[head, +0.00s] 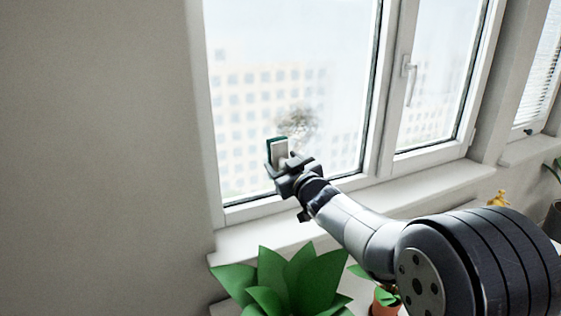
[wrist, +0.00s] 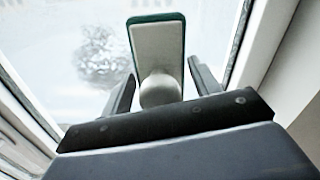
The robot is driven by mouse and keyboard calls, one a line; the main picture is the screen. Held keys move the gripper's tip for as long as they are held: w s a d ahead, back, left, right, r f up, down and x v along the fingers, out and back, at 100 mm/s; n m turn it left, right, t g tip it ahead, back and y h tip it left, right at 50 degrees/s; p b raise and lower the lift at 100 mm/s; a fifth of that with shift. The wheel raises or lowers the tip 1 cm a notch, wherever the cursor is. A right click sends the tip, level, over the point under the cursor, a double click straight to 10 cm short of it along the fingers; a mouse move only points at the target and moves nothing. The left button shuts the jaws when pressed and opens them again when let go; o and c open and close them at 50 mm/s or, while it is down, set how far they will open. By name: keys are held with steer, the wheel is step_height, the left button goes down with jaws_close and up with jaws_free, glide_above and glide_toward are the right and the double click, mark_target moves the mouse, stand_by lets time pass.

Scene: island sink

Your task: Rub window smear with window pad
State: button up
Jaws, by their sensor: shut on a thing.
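The window pad (head: 279,152) is a flat pale block with a dark green edge. My gripper (head: 290,168) is shut on it and holds it up in front of the left window pane. In the wrist view the pad (wrist: 158,48) stands between the two fingers (wrist: 160,85), held by a rounded pale knob. The window smear (head: 298,124) is a greyish-brown smudge on the left pane, just above and right of the pad in the head view. In the wrist view the smear (wrist: 104,55) lies left of the pad. I cannot tell whether the pad touches the glass.
A white sill (head: 240,238) runs under the window. A green leafy plant (head: 290,280) stands below my arm, with a small potted plant (head: 385,300) beside it. A window handle (head: 409,78) juts from the frame at right. A grey wall (head: 95,150) is at left.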

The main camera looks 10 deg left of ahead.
steer(key=shift+p+x, duration=0.8)
steer(key=shift+x, duration=2)
steer(key=shift+p+x, duration=0.5)
steer(key=shift+x, duration=0.45)
steer(key=shift+w+d+p, duration=0.5)
steer(key=shift+d+p, duration=0.3)
steer(key=shift+w+d+p, duration=0.5)
steer(key=shift+d+p, duration=0.25)
